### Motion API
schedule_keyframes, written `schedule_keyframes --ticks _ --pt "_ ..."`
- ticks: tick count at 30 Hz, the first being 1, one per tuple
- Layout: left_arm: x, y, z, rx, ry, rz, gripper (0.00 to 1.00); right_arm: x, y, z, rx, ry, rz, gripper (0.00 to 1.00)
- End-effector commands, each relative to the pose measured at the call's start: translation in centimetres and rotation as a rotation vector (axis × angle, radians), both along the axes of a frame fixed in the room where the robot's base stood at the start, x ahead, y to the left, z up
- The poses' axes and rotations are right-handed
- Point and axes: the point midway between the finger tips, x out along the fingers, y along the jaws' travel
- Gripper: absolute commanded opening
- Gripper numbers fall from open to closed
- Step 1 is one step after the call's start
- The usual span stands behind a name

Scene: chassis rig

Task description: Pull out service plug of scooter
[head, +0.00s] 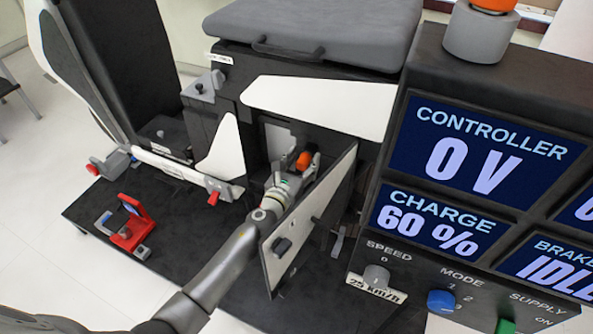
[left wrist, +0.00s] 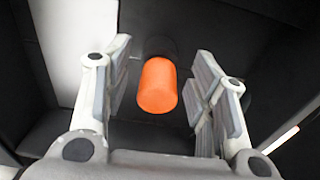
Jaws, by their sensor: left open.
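The orange service plug (head: 304,160) sits inside an open compartment in the scooter's (head: 290,95) side. In the left wrist view the plug (left wrist: 158,86) is a plain orange cylinder end against dark surfaces. My left gripper (head: 295,170) reaches into the compartment opening. Its two fingers (left wrist: 165,95) are open, with the plug visible between them and gaps on both sides. I cannot tell how deep the fingertips are relative to the plug. The compartment door (head: 312,225) stands open to the right of my left arm. My right gripper is not in view.
A console (head: 480,60) with screens reading controller 0 V and charge 60 % stands at the right, close to the door. A red clamp-like fixture (head: 130,228) sits on the black platform (head: 85,205) at the left. Grey seat (head: 325,30) lies above the compartment.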

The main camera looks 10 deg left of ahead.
Motion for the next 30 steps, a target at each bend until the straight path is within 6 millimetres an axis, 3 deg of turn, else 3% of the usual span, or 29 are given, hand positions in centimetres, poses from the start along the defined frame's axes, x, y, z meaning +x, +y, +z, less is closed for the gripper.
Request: schedule_keyframes --ticks 11,22,30 --pt "0.55 -0.12 -0.03 -0.001 0.000 0.000 0.52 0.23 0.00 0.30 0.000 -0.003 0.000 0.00" --pt "0.52 -0.11 -0.05 -0.001 0.001 0.000 0.06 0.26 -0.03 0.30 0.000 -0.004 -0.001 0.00" --pt "-0.14 0.04 -0.20 0.000 0.002 0.000 0.05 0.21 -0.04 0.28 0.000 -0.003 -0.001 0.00"
